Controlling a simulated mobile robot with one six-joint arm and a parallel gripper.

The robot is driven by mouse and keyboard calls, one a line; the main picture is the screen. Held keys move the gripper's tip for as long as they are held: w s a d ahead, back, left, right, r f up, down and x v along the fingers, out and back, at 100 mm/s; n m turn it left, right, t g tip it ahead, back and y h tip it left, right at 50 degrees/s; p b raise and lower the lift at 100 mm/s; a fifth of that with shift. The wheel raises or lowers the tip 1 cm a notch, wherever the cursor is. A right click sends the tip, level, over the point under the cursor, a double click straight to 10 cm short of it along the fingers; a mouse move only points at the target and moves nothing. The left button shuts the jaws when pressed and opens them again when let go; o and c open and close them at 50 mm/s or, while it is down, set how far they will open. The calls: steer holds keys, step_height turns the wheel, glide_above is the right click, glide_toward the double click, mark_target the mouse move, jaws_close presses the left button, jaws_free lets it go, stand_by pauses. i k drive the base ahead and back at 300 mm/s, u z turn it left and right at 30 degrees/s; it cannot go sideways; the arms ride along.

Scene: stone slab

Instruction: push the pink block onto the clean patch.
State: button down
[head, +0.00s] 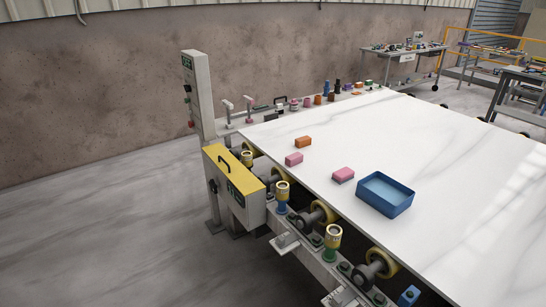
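Two pink blocks lie on the white stone slab (448,150). One pink block (294,159) is near the slab's left edge, close to an orange block. The other pink block (343,174) lies to its right, just left of a blue tray, and shows a darker grey underside. I cannot tell which pink block the task names. No clearly marked clean patch can be made out on the slab. My gripper is not in view.
An orange block (303,142) and an open, empty-looking blue tray (385,194) sit on the slab. A yellow-topped control box (234,172) and rollers line its near left edge. Bottles and small tools line the far edge. The slab's middle and right are clear.

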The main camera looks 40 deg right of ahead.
mark_target(296, 158)
steer(key=i, duration=1.15)
steer(key=z, duration=0.05)
